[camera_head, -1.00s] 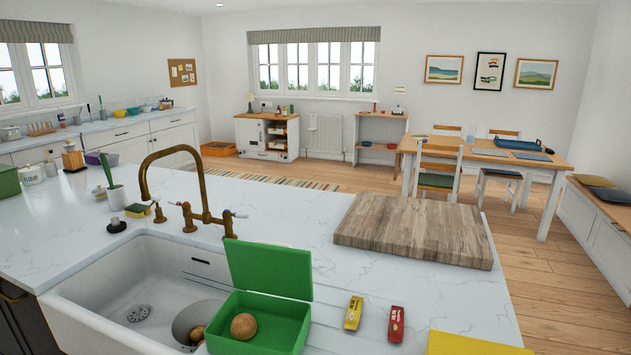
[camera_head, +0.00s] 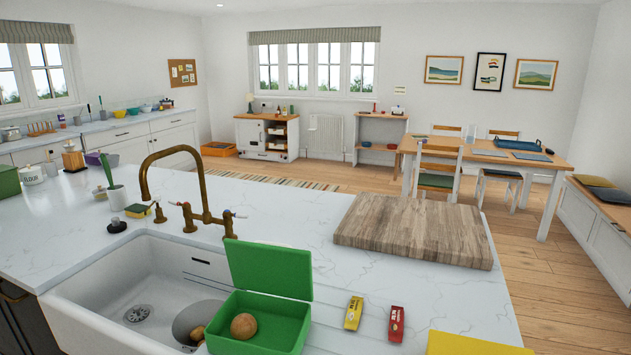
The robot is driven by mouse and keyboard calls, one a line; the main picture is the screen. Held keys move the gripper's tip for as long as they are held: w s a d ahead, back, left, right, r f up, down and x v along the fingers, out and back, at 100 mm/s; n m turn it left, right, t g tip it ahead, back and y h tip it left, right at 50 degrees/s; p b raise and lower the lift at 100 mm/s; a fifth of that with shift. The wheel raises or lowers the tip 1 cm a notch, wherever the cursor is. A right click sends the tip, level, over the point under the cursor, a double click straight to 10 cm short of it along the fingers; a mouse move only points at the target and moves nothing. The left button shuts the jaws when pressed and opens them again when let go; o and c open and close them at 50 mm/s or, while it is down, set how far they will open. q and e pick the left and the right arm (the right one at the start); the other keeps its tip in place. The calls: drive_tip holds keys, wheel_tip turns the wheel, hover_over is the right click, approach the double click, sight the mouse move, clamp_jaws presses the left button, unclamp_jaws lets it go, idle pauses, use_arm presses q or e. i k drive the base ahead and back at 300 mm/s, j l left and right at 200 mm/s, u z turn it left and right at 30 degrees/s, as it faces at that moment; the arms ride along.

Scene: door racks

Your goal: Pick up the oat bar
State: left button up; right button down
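Two small wrapped bars lie on the white marble counter in the head view, to the right of an open green box (camera_head: 290,327). One is a yellow bar (camera_head: 353,313) and the other is a red bar (camera_head: 396,324). They lie side by side with a gap between them. The print on them is too small to read, so I cannot tell which is the oat bar. Neither of my grippers is in view.
The green box's lid (camera_head: 268,269) stands up, and a round brown item (camera_head: 243,326) sits inside. A white sink (camera_head: 95,322) and brass tap (camera_head: 205,215) are at left. A wooden board (camera_head: 415,230) lies behind the bars. A yellow item (camera_head: 470,344) is at the front right.

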sight(352, 318)
drive_tip(key=i+j+z, duration=0.25)
drive_tip(key=j, duration=0.25)
drive_tip(key=j+z, duration=0.25)
drive_tip(key=j, duration=0.25)
drive_tip(key=j+z, duration=0.25)
drive_tip(key=j, duration=0.35)
drive_tip(key=i, duration=0.05)
